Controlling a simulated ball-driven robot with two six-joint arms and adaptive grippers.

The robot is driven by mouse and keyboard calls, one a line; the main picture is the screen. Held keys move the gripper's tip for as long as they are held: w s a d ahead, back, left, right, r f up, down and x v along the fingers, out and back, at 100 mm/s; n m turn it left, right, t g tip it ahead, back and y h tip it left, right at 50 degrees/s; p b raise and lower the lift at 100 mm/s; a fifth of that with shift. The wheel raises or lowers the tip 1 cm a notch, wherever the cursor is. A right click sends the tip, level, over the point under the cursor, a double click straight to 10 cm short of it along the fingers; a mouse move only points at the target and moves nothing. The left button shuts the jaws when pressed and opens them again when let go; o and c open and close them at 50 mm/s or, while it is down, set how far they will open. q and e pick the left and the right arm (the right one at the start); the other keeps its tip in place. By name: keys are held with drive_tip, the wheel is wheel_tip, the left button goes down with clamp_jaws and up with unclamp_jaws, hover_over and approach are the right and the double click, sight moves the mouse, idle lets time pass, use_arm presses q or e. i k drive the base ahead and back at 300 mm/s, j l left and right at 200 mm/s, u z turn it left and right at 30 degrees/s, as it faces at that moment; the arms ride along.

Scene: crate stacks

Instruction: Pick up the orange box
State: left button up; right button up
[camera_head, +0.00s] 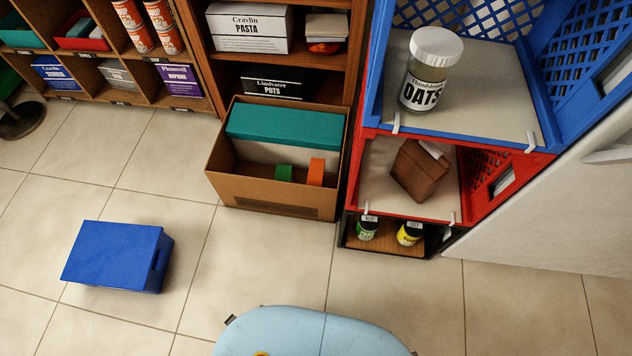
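A small orange box (316,172) stands inside an open cardboard box (268,195), near its front right corner. The cardboard wall hides its lower part. Neither of my grippers shows in the head view.
Wooden shelves (283,59) stand behind the cardboard box. Stacked crates on its right include a blue one (464,135) holding an oats jar (428,70). A blue step stool (115,255) is on the left; the tiled floor before the cardboard box is clear.

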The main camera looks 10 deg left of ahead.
sight(316, 172)
drive_tip(key=j+u, duration=0.25)
drive_tip(key=j, duration=0.5)
drive_tip(key=i+j+u, duration=0.1)
drive_tip(key=j+u, duration=0.15)
drive_tip(key=j, duration=0.45)
